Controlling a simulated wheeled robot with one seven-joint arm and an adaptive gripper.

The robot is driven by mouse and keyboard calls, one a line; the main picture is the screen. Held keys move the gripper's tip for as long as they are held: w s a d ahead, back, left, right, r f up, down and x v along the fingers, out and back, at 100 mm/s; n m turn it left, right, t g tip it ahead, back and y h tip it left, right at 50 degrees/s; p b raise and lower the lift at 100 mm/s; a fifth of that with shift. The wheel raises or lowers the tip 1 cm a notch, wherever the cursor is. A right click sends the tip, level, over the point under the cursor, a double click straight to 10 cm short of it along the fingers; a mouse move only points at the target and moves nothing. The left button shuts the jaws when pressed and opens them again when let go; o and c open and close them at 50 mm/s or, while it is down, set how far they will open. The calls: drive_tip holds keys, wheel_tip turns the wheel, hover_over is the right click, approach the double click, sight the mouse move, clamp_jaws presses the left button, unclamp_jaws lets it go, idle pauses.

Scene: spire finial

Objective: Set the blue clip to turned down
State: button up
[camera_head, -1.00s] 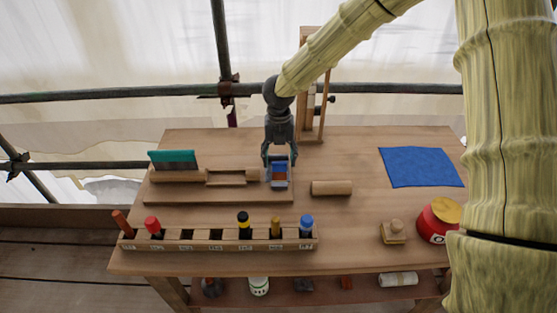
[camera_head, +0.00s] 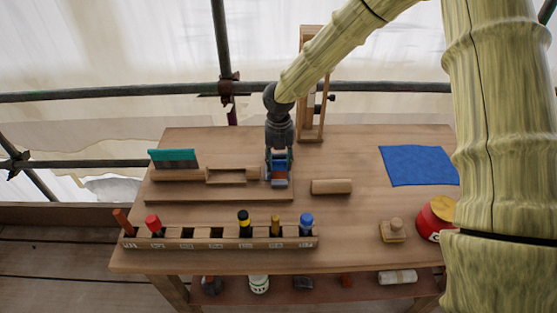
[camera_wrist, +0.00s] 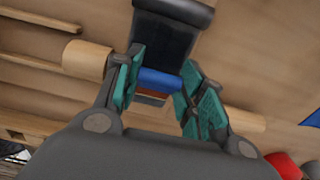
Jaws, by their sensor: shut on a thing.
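The blue clip (camera_head: 280,167) sits at the right end of the wooden stand (camera_head: 220,197), with a reddish-brown part and a grey piece just below it. My gripper (camera_head: 279,161) points down over it with a finger on each side. In the wrist view the blue clip (camera_wrist: 160,80) shows as a rounded blue bar between the two teal-padded fingers. My gripper (camera_wrist: 162,84) is shut on it. A dark flat plate (camera_wrist: 170,38) lies beyond the bar. The fingers hide part of the clip, and I cannot tell its exact turn.
A loose wooden cylinder (camera_head: 331,187) lies close to the right. A slotted rack (camera_head: 190,238) with coloured pegs runs along the front. A teal-backed brush (camera_head: 173,158) stands on the stand's left. A blue cloth (camera_head: 417,166), a wooden stamp (camera_head: 393,230) and a red pot (camera_head: 434,220) stand right.

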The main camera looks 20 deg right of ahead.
drive_tip(key=shift+p, duration=0.55)
drive_tip(key=shift+w+f+g+p, duration=0.2)
drive_tip(key=shift+g+p, duration=0.5)
drive_tip(key=shift+p, duration=0.15)
drive_tip(key=shift+w+d+f+g+y+p, duration=0.1)
drive_tip(key=shift+w+f+g+y+p, duration=0.1)
drive_tip(key=shift+f+g+y+p, duration=0.3)
drive_tip(key=shift+w+f+g+y+p, duration=0.1)
drive_tip(key=shift+w+f+g+p, duration=0.1)
drive_tip(key=shift+g+p, duration=0.45)
drive_tip(key=o, duration=1)
drive_tip(key=v, duration=1.2)
